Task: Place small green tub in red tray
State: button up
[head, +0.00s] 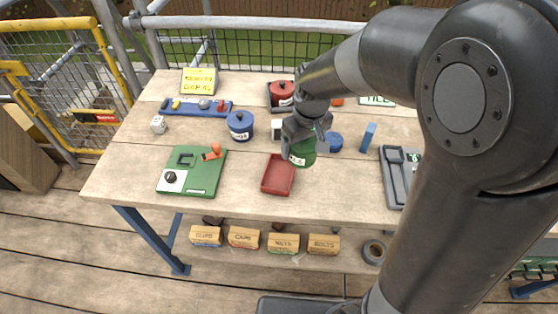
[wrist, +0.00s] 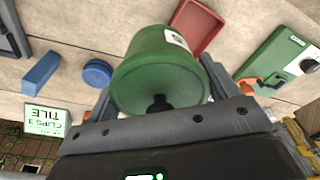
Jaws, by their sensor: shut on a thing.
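The small green tub (head: 302,154) is held in my gripper (head: 304,130), above the table in the head view. In the wrist view the green tub (wrist: 158,72) fills the middle, with the jaws of my gripper (wrist: 158,90) on either side of it and a dark knob toward me. The red tray (head: 278,175) lies on the table just left of and below the tub in the head view; it looks empty where visible. The red tray also shows in the wrist view (wrist: 196,28), behind the tub and partly hidden by it.
A green board (head: 205,178) with a knob and orange handle lies left of the tray. A blue pot (head: 240,126), a red pot (head: 281,94) in a dark tray, a blue lid (head: 334,141), a blue block (head: 368,137) and a grey tray (head: 396,180) stand around.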

jog(key=shift+w+a+f, duration=0.15)
jog(key=shift+a+f, duration=0.9)
jog(key=shift+f, duration=0.25)
jog(key=shift+w+a+f, duration=0.15)
jog(key=shift+a+f, duration=0.85)
jog(key=shift+f, duration=0.25)
jog(key=shift+w+a+f, duration=0.15)
jog(key=shift+a+f, duration=0.9)
jog(key=shift+f, duration=0.25)
jog(key=shift+f, duration=0.1)
jog(key=shift+f, duration=0.5)
jog(key=o, duration=1)
